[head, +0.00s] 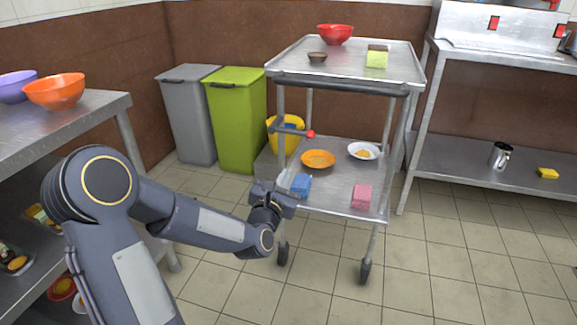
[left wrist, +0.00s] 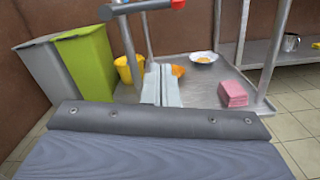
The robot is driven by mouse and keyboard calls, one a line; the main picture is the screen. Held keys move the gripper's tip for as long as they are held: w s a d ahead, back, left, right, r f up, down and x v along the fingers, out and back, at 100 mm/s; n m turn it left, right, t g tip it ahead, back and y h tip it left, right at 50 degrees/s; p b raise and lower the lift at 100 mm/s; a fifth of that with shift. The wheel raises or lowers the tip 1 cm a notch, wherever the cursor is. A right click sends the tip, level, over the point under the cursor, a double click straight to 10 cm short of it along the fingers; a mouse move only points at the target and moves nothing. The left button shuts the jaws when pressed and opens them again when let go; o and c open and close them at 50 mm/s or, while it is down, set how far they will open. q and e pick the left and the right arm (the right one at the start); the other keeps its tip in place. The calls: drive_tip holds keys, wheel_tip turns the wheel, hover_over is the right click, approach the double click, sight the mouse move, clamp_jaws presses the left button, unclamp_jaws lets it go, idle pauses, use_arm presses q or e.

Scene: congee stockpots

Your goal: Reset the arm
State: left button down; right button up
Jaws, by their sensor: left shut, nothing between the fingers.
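My left arm reaches in from the left in the head view. Its gripper (head: 284,193) is at the front left edge of the cart's lower shelf, beside a blue block (head: 300,184). In the left wrist view the two pale fingers (left wrist: 161,86) are together, shut and empty, pointing over the lower shelf. Whether they touch anything is unclear. The blue block is not distinguishable in the left wrist view. My right gripper is not in view.
The steel cart (head: 340,66) bears a red bowl (head: 335,34) on top and an orange plate (head: 318,158), white plate (head: 364,151) and pink block (head: 361,196) below. A green bin (head: 237,120) and grey bin (head: 188,115) stand left. Floor in front is clear.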

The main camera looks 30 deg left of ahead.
use_arm(q)
drive_tip(key=shift+s+d, duration=0.1)
drive_tip(key=shift+s, duration=0.3)
drive_tip(key=s+d+m+g+h+p, duration=0.1)
drive_tip(key=s+d+m+g+h, duration=0.45)
drive_tip(key=s+m, duration=1.05)
drive_tip(key=s+d+m+g+h+p, duration=0.25)
drive_tip(key=s+d+m+g, duration=0.5)
drive_tip(key=s+m, duration=0.85)
wheel_tip(320, 180, up, 36)
drive_tip(key=w+m+p, duration=0.2)
drive_tip(key=p, duration=3.3)
drive_tip(key=shift+f+p, duration=0.2)
drive_tip(key=shift+p, duration=0.2)
